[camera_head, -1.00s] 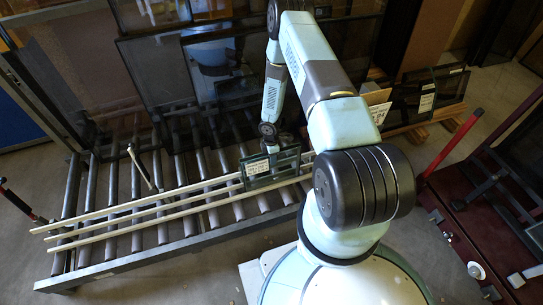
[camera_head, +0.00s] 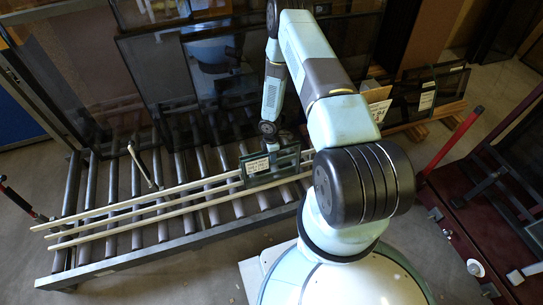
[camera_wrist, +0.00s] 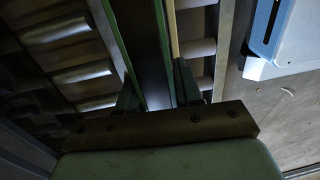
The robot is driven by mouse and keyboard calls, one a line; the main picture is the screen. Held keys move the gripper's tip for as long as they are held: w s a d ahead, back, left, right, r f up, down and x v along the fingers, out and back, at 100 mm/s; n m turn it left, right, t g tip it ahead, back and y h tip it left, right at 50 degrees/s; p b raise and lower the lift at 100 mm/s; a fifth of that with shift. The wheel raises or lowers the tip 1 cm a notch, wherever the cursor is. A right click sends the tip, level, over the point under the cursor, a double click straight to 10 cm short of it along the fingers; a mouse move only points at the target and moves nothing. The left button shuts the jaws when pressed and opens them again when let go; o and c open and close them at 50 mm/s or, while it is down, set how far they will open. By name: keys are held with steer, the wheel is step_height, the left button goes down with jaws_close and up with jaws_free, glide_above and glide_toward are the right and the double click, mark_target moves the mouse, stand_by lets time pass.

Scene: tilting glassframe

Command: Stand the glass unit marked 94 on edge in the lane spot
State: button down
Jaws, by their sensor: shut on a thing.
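A small dark glass unit (camera_head: 284,163) with a green-tinted edge and a white label stands on edge, upright or nearly so, among the pale rails of the roller table. The label print is too small to read, so I cannot confirm the mark 94. My gripper (camera_head: 270,146) is above it, shut on its upper edge. In the wrist view the glass unit (camera_wrist: 152,50) runs away from me between the two dark fingers of my gripper (camera_wrist: 155,90). Whether its lower edge touches the rails or rollers is hidden.
Three long pale rails (camera_head: 140,206) cross the roller table (camera_head: 160,255), with open lanes between them. Large dark framed panes (camera_head: 150,70) lean behind. More labelled panes (camera_head: 425,97) stand on wooden skids at right. A dark red platform (camera_head: 450,220) lies further right.

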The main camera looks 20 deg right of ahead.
steer(key=shift+f, duration=0.25)
stand_by(0.4)
steer(key=c, duration=0.7)
jaws_free()
steer(key=shift+w+r, duration=0.15)
steer(key=shift+r, duration=1.35)
steer(key=shift+w+r, duration=0.1)
steer(key=shift+r, duration=1.4)
